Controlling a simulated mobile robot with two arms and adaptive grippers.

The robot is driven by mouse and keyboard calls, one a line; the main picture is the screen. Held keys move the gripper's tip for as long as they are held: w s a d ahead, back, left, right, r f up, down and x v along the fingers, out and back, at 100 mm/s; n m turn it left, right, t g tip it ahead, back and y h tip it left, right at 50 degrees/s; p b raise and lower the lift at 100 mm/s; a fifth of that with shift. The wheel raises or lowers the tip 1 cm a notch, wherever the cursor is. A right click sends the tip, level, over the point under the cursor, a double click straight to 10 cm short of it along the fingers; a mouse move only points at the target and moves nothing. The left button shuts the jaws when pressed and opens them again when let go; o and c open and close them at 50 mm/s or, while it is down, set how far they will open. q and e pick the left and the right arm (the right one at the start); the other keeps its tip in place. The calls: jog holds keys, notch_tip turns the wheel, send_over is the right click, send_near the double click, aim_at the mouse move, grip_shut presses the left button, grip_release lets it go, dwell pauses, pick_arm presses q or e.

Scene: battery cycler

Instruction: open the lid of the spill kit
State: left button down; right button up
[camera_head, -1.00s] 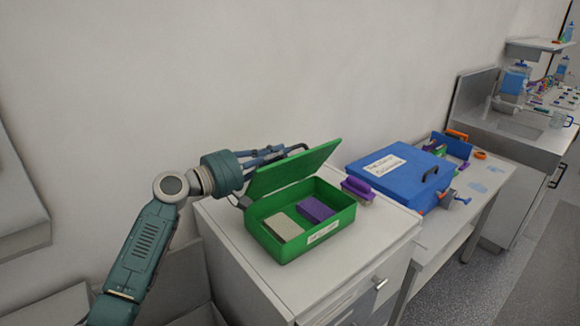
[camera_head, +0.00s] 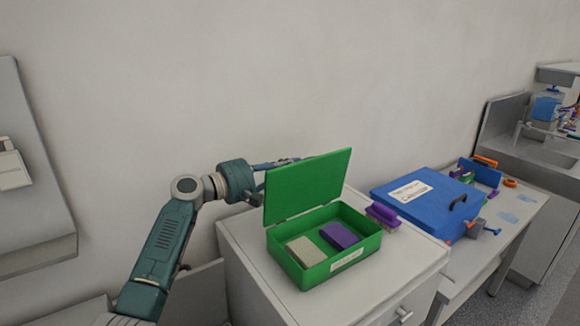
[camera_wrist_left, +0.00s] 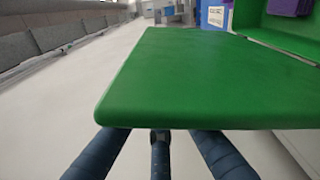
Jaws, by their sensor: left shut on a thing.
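The spill kit is a green box (camera_head: 373,250) on a white cabinet, its label too small to read. Its green lid (camera_head: 308,186) stands raised, near upright, hinged at the back edge. Inside lie a beige block (camera_head: 306,250) and a purple block (camera_head: 338,236). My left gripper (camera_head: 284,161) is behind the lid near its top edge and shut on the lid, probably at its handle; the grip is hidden. In the left wrist view the blue fingers (camera_wrist_left: 160,142) run under the lid (camera_wrist_left: 215,78). My right gripper is not in view.
A purple-topped brush (camera_head: 383,215) lies right of the box. A blue lidded case (camera_head: 425,200) with a dark handle stands on the table further right. A sink (camera_head: 553,150) is at the far right. The wall rises close behind the lid.

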pick_arm(q)
jog(key=c, duration=2.1)
grip_release()
jog(key=v, duration=1.2)
jog(key=shift+s, duration=0.1)
